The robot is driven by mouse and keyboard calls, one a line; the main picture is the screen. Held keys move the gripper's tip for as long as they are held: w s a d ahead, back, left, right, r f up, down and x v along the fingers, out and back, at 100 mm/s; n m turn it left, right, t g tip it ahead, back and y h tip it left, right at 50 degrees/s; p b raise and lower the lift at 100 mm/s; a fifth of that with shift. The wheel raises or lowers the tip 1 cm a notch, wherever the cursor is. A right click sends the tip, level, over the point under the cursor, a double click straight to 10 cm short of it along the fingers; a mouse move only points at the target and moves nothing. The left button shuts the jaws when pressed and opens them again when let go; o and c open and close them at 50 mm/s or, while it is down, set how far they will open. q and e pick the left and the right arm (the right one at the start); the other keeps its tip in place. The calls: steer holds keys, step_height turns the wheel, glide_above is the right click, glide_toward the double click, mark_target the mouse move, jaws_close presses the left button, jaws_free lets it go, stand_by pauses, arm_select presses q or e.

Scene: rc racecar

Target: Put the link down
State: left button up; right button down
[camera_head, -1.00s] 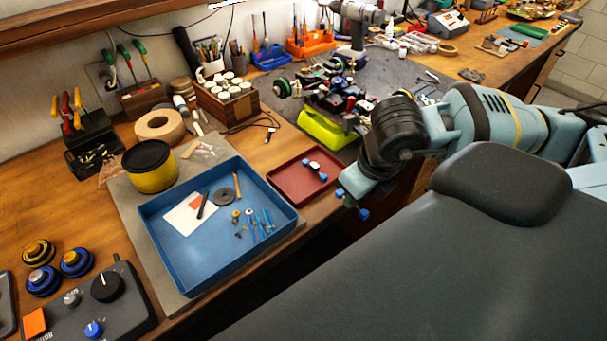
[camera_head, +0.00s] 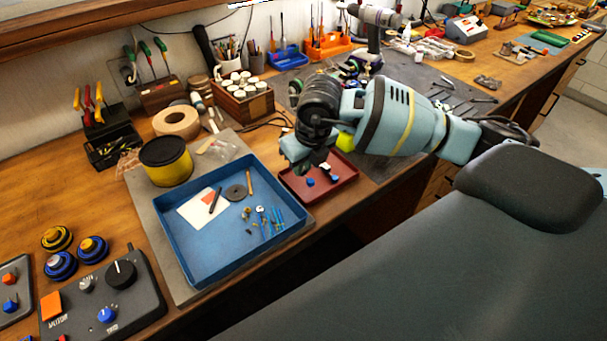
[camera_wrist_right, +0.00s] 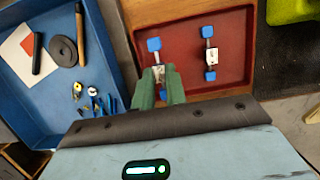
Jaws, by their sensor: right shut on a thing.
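My right gripper (camera_head: 306,174) is over the left part of the red tray (camera_head: 352,180). In the right wrist view its green fingers (camera_wrist_right: 160,86) are shut on a small link (camera_wrist_right: 154,46) with blue ends and a pale metal middle. Part of that link is hidden between the fingers. Whether the held link touches the tray floor I cannot tell. A second similar link (camera_wrist_right: 211,55) lies in the red tray, to the right of the fingers. My left gripper is out of view.
A blue tray (camera_head: 170,235) with a card, a dark disc and several small parts stands left of the red tray. A yellow-green block (camera_wrist_right: 290,10) is beyond the red tray's right side.

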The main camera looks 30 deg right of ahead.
mark_target(304, 172)
steer(key=shift+s+x, duration=0.2)
steer(key=shift+x, duration=0.65)
steer(key=shift+s+x, duration=0.2)
steer(key=shift+x, duration=0.7)
steer(key=shift+f, duration=0.2)
steer(key=c, duration=1.7)
jaws_free()
steer(key=v, duration=1.2)
steer(key=shift+d+r, duration=0.1)
steer(key=shift+r, duration=0.05)
